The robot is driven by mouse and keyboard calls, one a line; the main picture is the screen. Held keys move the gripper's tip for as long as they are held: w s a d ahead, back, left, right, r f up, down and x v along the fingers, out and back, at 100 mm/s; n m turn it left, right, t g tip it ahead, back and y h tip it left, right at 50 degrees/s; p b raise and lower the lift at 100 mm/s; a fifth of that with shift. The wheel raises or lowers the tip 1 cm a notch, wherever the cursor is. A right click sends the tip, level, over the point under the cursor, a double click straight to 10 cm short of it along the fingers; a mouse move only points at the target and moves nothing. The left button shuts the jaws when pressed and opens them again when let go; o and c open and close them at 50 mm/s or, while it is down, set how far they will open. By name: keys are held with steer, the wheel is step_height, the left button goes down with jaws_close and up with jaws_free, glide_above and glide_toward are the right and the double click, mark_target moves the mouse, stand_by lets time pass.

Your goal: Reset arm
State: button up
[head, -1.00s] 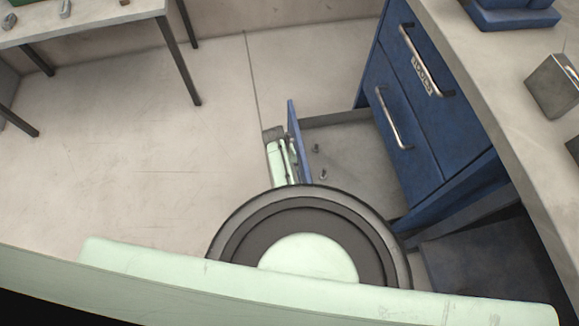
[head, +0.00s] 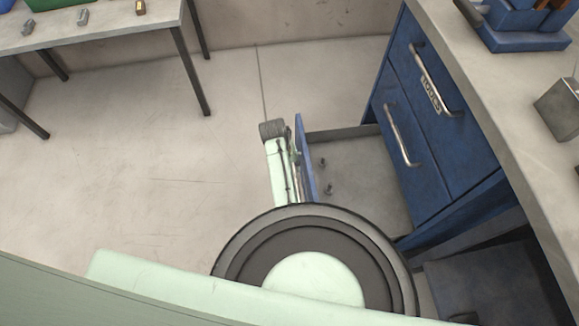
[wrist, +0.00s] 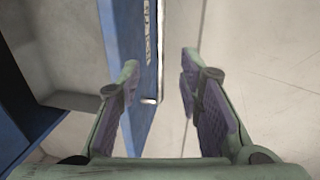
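My gripper (wrist: 160,72) is open in the wrist view, its two fingers apart with nothing clamped between them. The blue front of the pulled-out drawer (wrist: 125,35) stands edge-on by the left finger. Its silver handle (wrist: 152,98) shows in the gap between the fingers; I cannot tell whether anything touches. In the head view my pale green arm reaches up beside the open drawer's front (head: 306,160), on its left. The gripper's fingers are not clear there, being hidden or too small.
The open drawer holds small dark bolts (head: 327,190). The blue cabinet (head: 425,110) has closed drawers with silver handles above it. A grey worktop (head: 500,110) carries a blue bin (head: 520,38) and a metal block (head: 560,108). A table (head: 100,38) stands at upper left. The floor between is clear.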

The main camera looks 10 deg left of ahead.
steer(key=shift+a+r, duration=0.1)
steer(key=shift+r, duration=0.3)
